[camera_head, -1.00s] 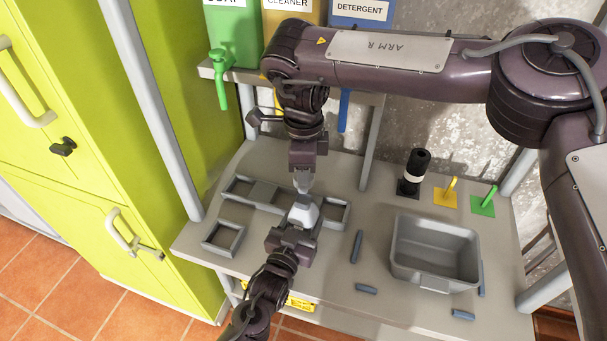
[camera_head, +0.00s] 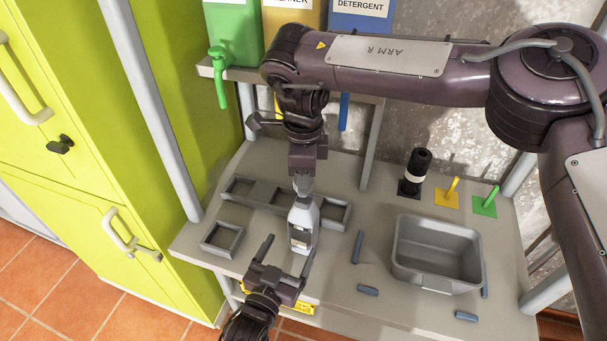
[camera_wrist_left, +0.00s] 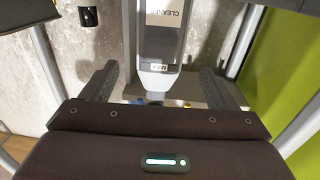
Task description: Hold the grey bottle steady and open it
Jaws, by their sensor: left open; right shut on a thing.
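The grey bottle (camera_head: 303,226) is upright above or on the table, near the front edge. It has a pale label on its side. My right gripper (camera_head: 302,187) comes down from above and is shut at the bottle's top. The cap is hidden in its jaws, and I cannot tell whether it is loose. My left gripper (camera_head: 285,257) is open in front of the bottle, its fingers pointing toward it and apart from it. In the left wrist view the bottle (camera_wrist_left: 160,48) shows between the open fingers (camera_wrist_left: 160,85), with a MAX mark by its shoulder.
Grey open frames (camera_head: 222,238) lie left of and behind the bottle. A green cupboard (camera_head: 110,120) bounds the left.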

